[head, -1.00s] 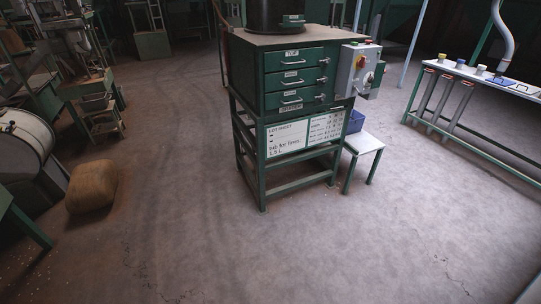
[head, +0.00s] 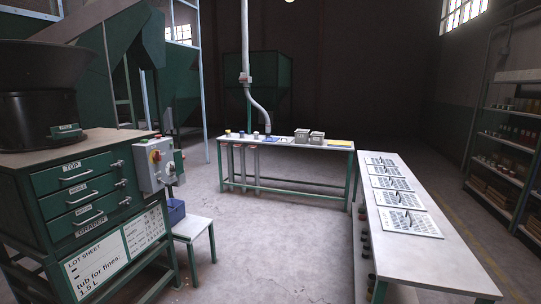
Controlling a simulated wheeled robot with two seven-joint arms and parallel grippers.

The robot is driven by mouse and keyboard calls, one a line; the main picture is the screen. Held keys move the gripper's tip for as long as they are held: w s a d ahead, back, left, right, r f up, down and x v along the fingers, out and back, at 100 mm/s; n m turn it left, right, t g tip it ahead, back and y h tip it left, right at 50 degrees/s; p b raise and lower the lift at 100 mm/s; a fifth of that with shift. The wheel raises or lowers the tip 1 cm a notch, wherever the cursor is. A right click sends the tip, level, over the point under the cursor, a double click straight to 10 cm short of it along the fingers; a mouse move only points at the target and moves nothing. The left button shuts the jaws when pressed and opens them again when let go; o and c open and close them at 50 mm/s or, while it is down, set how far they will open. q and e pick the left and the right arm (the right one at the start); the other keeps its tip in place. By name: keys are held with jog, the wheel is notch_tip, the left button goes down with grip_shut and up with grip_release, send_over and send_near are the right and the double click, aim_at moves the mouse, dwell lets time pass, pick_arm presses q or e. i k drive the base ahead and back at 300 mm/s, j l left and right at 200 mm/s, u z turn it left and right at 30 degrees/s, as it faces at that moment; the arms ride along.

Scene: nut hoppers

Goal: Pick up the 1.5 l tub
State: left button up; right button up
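Neither of my grippers is in view. On the far bench (head: 285,143) stand two grey tub-like containers (head: 302,135), (head: 317,138) side by side. Several small cups (head: 242,134) stand in a row to their left. I cannot read any size marking on these, so I cannot tell which is the 1.5 l tub. A lot sheet (head: 110,252) on the green grader stand reads "tub for fines: 1.5 L".
The green drawer cabinet (head: 85,195) with a control box (head: 155,165) fills the near left. A small stool (head: 192,228) with a blue bin (head: 174,211) stands beside it. A long white table (head: 440,265) with several panels runs along the right. Floor between is clear.

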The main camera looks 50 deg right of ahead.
aim_at(316, 139)
jog(key=z, duration=1.85)
